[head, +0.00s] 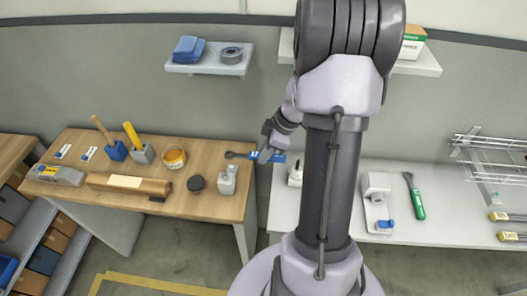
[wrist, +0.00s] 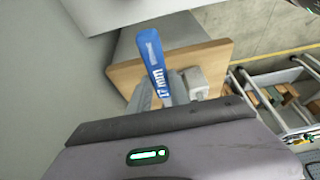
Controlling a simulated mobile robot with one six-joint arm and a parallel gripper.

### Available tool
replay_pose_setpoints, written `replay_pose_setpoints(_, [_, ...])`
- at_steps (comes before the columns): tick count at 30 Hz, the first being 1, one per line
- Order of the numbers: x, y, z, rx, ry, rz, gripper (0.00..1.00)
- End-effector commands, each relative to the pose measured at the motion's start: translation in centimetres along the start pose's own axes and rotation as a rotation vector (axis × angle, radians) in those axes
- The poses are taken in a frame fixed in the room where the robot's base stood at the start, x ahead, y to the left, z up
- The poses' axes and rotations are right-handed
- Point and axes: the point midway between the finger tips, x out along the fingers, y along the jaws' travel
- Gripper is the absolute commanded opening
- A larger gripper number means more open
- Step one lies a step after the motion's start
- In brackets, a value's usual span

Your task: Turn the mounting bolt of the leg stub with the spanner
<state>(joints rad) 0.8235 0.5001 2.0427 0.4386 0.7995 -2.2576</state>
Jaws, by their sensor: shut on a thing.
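My gripper (head: 265,154) is at the right edge of the wooden table in the head view, shut on a spanner (head: 279,158). The spanner has a blue handle and a dark metal end pointing left, held above the table. In the wrist view the blue handle (wrist: 153,50) reads "17 mm" and stands up from the jaws, which are partly hidden by my wrist housing. A grey block with a raised top (head: 228,180) stands on the table just below the spanner, apart from it in the picture. I cannot tell surely that it is the leg stub, and no bolt is clear.
A pale bench (head: 345,235) on the right carries a green-handled tool (head: 416,202). A wire rack (head: 495,160) is far right.

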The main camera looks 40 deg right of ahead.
Motion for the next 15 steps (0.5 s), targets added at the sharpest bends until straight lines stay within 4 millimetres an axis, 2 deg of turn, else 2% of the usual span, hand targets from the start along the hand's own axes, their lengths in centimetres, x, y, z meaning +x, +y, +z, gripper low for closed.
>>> replay_pose_setpoints(6, [0.2,0.1,0.2,0.0,0.008,0.002,0.0])
replay_pose_setpoints(15, [3.4,0.0,1.5,-0.001,0.007,0.001,0.0])
